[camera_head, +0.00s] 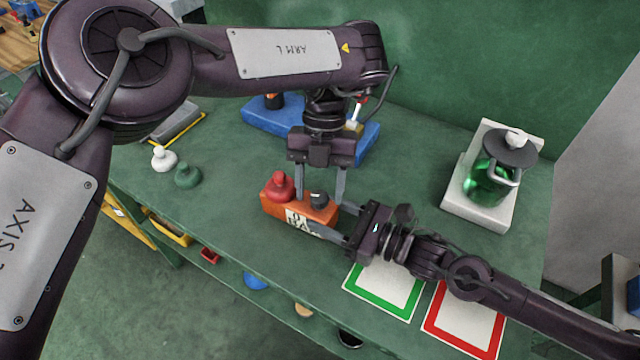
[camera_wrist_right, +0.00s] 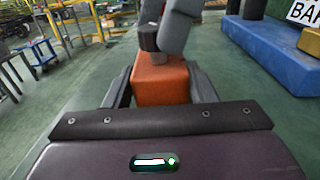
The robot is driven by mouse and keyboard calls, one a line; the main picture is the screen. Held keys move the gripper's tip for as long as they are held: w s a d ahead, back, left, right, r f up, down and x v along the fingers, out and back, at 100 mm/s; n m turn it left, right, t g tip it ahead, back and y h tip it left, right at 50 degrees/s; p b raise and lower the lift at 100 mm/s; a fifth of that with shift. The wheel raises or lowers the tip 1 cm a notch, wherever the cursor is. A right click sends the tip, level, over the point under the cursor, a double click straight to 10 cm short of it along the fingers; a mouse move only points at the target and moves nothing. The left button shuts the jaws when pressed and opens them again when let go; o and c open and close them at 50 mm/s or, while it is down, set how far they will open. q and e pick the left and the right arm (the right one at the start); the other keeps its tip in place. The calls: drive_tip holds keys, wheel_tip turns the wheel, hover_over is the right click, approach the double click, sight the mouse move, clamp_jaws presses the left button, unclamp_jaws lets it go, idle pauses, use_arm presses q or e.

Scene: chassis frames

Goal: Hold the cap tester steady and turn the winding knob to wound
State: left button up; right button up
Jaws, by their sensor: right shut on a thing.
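The cap tester (camera_head: 268,207) is an orange block on the green table. A red knob (camera_head: 281,186) is at its left end and a dark knob (camera_head: 319,198) at its right. It also shows in the right wrist view (camera_wrist_right: 160,82), with the dark knob (camera_wrist_right: 148,40) on top. My right gripper (camera_head: 326,219) comes from the right and is shut on the block's right end. My left gripper (camera_head: 320,186) points down from above. Its fingers are apart on either side of the dark knob, with gaps visible. The knob's marking cannot be read.
A green glass jar (camera_head: 492,182) stands on a white base at the right. Green-framed (camera_head: 385,287) and red-framed (camera_head: 466,318) pads lie at the front right. White (camera_head: 163,158) and green (camera_head: 187,176) caps stand at the left. A blue block (camera_head: 262,119) is behind my left gripper.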

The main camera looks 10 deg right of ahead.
idle(0.3)
use_arm(q)
drive_tip(key=n+h, duration=0.1)
drive_tip(key=n, duration=0.1)
drive_tip(key=n+h, duration=0.1)
drive_tip(key=n, duration=0.3)
drive_tip(key=shift+a+n+h, duration=0.3)
drive_tip(key=shift+n+h, duration=0.1)
drive_tip(key=n+t+h, duration=0.1)
drive_tip(key=n, duration=0.2)
drive_tip(key=n+h, duration=0.1)
drive_tip(key=n, duration=0.2)
drive_tip(key=shift+s+a+n+t, duration=0.15)
drive_tip(key=shift+a+n+t, duration=0.05)
drive_tip(key=shift+n+t, duration=0.2)
drive_tip(key=shift+r+n, duration=0.3)
drive_tip(key=v, duration=1.1)
drive_tip(key=shift+a+r, duration=0.15)
drive_tip(key=shift+a, duration=0.05)
drive_tip(key=m+t+y, duration=0.3)
drive_tip(key=m+y, duration=0.1)
hover_over(321, 196)
wheel_tip(321, 196, down, 11)
drive_tip(key=shift+a+f, duration=0.15)
